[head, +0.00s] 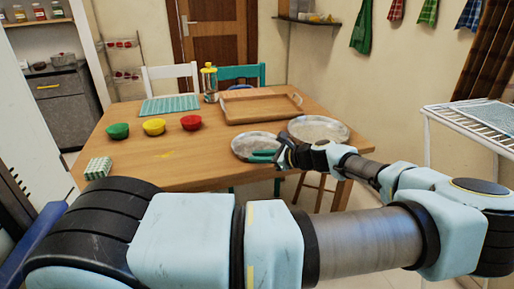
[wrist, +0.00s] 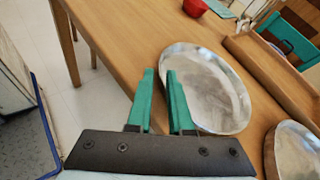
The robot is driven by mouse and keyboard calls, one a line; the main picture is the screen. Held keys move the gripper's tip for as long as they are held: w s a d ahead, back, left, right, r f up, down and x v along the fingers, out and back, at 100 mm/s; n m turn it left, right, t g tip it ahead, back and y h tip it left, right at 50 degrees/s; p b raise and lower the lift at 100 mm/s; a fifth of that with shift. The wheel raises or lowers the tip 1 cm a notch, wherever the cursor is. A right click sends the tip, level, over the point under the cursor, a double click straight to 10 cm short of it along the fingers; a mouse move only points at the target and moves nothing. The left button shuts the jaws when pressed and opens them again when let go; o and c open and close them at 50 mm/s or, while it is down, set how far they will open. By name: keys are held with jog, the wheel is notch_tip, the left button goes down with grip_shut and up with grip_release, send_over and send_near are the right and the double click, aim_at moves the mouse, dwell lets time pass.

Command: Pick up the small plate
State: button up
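The small plate (head: 252,141) is a round silver metal plate lying near the front edge of the wooden table, left of the large plate (head: 322,130). In the wrist view the small plate (wrist: 210,90) fills the middle right. My gripper (head: 262,156) has green fingers and is at the near rim of the small plate. In the wrist view the fingers (wrist: 161,72) stand apart with a narrow gap; the right one overlaps the plate's rim and the left one is just outside it. I cannot tell whether they touch the rim.
The table (head: 200,170) also holds a wooden tray (head: 262,107) behind the plates and green (head: 118,131), yellow (head: 154,127) and red (head: 191,122) bowls to the left. In the wrist view the large plate (wrist: 292,150) is close on the right. Bare table lies left of the small plate.

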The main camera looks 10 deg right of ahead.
jog(key=shift+p+x, duration=0.65)
jog(key=shift+x, duration=1.75)
grip_shut()
